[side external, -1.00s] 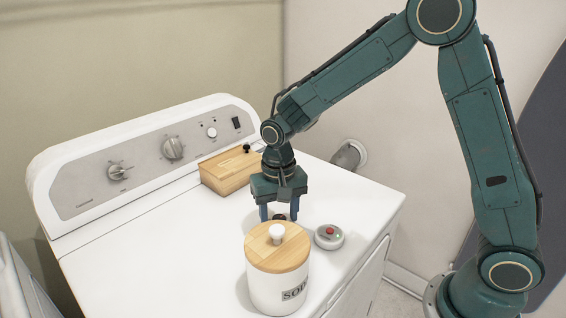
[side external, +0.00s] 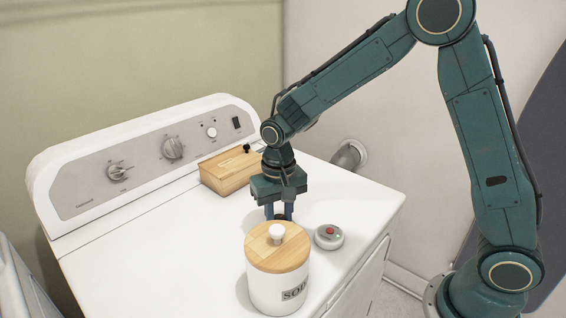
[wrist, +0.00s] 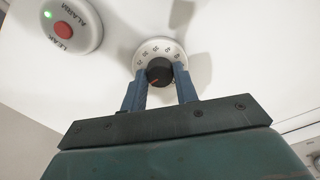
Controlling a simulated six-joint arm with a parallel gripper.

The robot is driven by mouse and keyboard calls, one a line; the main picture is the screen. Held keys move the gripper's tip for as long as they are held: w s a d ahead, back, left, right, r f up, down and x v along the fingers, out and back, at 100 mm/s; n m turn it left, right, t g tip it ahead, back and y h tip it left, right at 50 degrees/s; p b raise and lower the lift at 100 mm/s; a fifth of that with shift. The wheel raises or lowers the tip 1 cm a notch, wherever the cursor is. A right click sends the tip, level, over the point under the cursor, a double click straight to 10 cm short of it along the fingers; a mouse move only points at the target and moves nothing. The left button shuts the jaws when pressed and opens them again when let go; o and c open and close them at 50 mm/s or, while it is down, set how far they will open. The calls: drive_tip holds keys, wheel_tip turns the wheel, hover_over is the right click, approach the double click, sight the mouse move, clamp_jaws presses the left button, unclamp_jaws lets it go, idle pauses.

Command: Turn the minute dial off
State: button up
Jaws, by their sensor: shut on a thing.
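The minute dial (wrist: 159,50) shows in the wrist view as a white disc with numbers around its edge and a black knob (wrist: 160,70) with an orange-red pointer mark. It sits on the white machine top. My gripper (wrist: 161,78) points down at it, with its two blue fingers shut on the black knob, one on each side. In the side view my gripper (side external: 279,212) is behind the canister, and the dial is mostly hidden there by the canister and fingers.
A white soda canister (side external: 277,291) with a wooden lid stands close in front of my gripper. A round leak alarm (side external: 329,237) with a red button and green light lies to the right. A wooden box (side external: 226,176) stands behind, near the control panel (side external: 90,180). The left top is clear.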

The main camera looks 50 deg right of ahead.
sight(279, 218)
drive_tip(key=n, duration=0.4)
drive_tip(key=shift+n, duration=0.4)
drive_tip(key=n, duration=0.9)
drive_tip(key=shift+n, duration=0.4)
drive_tip(key=n, duration=0.4)
drive_tip(key=shift+n, duration=0.3)
drive_tip(key=o, duration=1)
drive_tip(key=shift+r, duration=0.1)
wheel_tip(279, 218, up, 14)
drive_tip(key=shift+f, duration=0.1)
